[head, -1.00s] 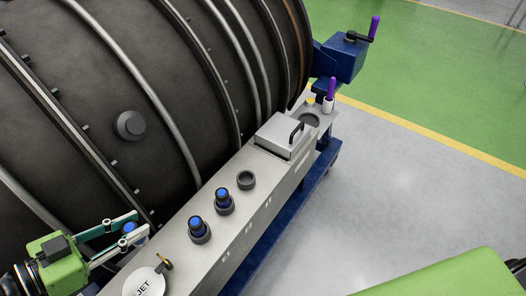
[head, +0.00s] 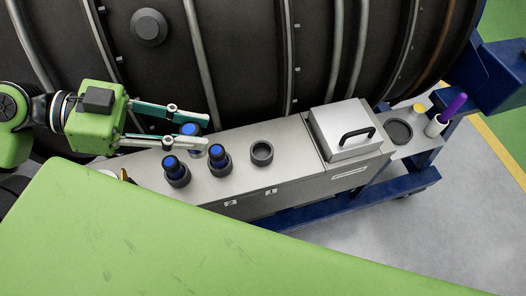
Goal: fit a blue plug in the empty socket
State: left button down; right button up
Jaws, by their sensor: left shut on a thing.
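My left gripper (head: 204,129) is shut on a blue plug (head: 189,130), which shows between its two fingers. It is at the back side of the grey bench (head: 228,188), behind the two filled sockets. The empty socket (head: 262,154) is a dark ring on the bench top, to the right of the held plug and apart from it. Two other blue plugs, one at the left (head: 172,164) and one in the middle (head: 217,153), stand upright in their sockets. The lower end of the held plug is partly hidden by the lower finger. My right gripper is out of view.
A metal box lid (head: 341,128) with a black handle stands right of the empty socket. Beyond it are a dark round recess (head: 398,131) and a purple-handled tool (head: 452,108) in a white holder. The dark engine casing (head: 250,60) rises closely behind the bench.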

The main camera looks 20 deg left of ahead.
pick_arm(q)
jog(key=w+d+f+p, duration=0.1)
jog(key=w+d+f, duration=0.2)
jog(key=f, duration=0.1)
jog(key=w+d+f+p, duration=0.1)
jog(key=w+d+f, duration=0.2)
jog(key=f, duration=0.1)
jog(key=w+d+f+p, duration=0.1)
jog(key=w+d+f, duration=0.2)
jog(key=f, duration=0.1)
jog(key=shift+w+d, duration=0.1)
jog(key=shift+w, duration=0.3)
jog(key=shift+f, duration=0.25)
jog(key=shift+f, duration=0.1)
jog(key=shift+f, duration=0.15)
jog(key=c, duration=1.7)
grip_release()
